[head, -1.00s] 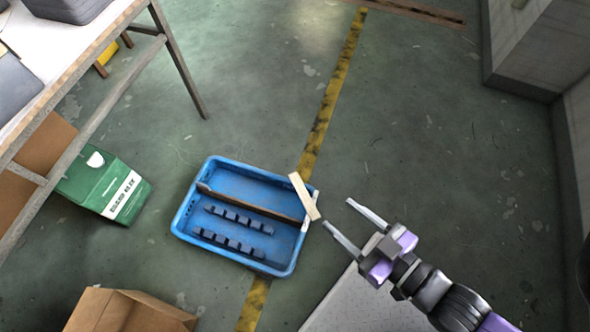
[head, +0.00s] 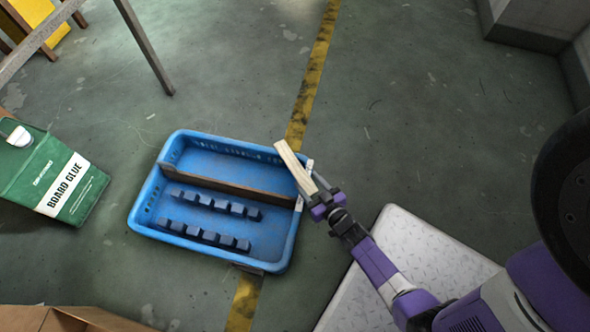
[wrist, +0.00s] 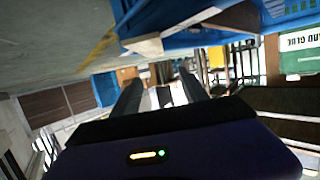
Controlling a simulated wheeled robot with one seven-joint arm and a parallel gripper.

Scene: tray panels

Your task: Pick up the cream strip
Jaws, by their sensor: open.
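The cream strip (head: 294,166) is a narrow, pale wooden piece. In the head view it lies slantwise across the right rim of the blue tray (head: 200,263), near its far right corner. Whether it rests on the rim or leans there, I cannot tell. My gripper (head: 318,190) is at the strip's near end, just outside the tray, and its fingers are mostly hidden there. In the wrist view the two dark fingers (wrist: 160,90) stand apart with nothing seen between them. A pale end (wrist: 146,45) above them may be the strip.
The tray holds a brown divider (head: 225,181) and two rows of dark blue blocks (head: 207,237). A green board glue container (head: 57,178) stands to the left. A cardboard box (head: 70,318) is at the bottom left.

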